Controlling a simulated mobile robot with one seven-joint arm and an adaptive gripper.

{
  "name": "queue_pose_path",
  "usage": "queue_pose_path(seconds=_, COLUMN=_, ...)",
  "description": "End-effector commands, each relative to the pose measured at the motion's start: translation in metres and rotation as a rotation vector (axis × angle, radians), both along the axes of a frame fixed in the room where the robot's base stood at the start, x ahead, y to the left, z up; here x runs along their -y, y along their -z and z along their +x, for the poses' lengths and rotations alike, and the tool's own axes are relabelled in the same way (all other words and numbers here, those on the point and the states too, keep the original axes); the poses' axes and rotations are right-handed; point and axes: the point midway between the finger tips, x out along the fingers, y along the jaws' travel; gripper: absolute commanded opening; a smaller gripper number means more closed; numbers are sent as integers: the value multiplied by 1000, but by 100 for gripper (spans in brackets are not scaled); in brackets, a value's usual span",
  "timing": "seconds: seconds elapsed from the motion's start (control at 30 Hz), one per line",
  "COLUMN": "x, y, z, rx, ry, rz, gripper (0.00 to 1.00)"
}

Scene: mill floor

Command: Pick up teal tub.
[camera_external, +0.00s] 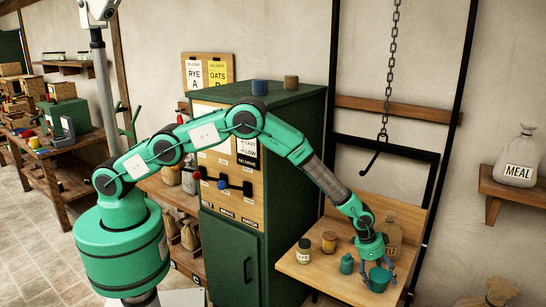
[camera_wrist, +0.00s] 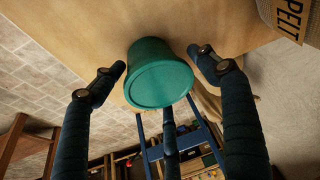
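The teal tub (camera_external: 378,279) is on the wooden shelf board (camera_external: 322,279), near its right end. My gripper (camera_external: 374,267) is right at it, with blue fingers reaching down around it. In the wrist view the tub (camera_wrist: 160,74) is a tapered round vessel with a flat round face toward the camera. My dark fingers (camera_wrist: 158,63) are spread, one left and one right of the tub, with gaps showing. A third finger is below, its tip close to the tub's rim; I cannot tell if it touches.
A lidded labelled jar (camera_external: 304,251) and an amber jar (camera_external: 329,242) are farther left. A sack (camera_external: 388,234) stands behind my gripper. A hook (camera_external: 372,160) hangs on a chain above. A green cabinet (camera_external: 292,190) borders the left.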

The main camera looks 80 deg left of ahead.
Motion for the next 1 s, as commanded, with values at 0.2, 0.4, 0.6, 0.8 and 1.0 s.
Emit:
queue_pose_path(seconds=0.2, x=0, y=-1, z=0, rx=1, ry=0, rz=0, gripper=34)
queue_pose_path(seconds=0.4, x=0, y=-1, z=0, rx=1, ry=0, rz=0, gripper=34)
queue_pose_path(seconds=0.6, x=0, y=-6, z=1, rx=2, ry=0, rz=-1, gripper=34)
queue_pose_path(seconds=0.8, x=0, y=-24, z=1, rx=2, ry=1, rz=0, gripper=34)
queue_pose_path(seconds=1.0, x=-3, y=-38, z=-11, rx=-1, ry=0, rz=0, gripper=34)
